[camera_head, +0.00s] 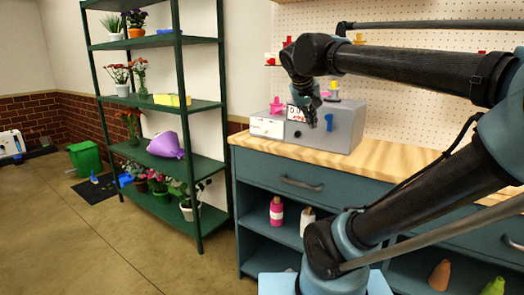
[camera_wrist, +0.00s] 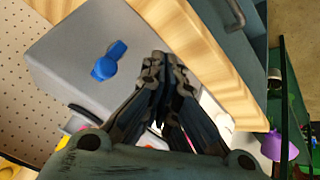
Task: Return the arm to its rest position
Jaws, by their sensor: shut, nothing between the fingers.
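My arm reaches across the right of the head view, over the wooden counter (camera_head: 400,158). My gripper (camera_head: 308,122) hangs at its end, in front of a grey box (camera_head: 345,125) with a blue knob (camera_head: 329,122). In the wrist view my gripper (camera_wrist: 165,62) has its dark fingers together, with nothing between them. The grey box (camera_wrist: 75,45) and its blue knob (camera_wrist: 108,60) lie to the left of the fingers there, and the counter edge (camera_wrist: 205,50) lies to the right. I cannot tell whether the fingers touch the box.
Below the counter, a pink bottle (camera_head: 276,211) sits in an open cabinet. A pegboard (camera_head: 420,80) is behind. The floor at left front (camera_head: 90,245) is clear.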

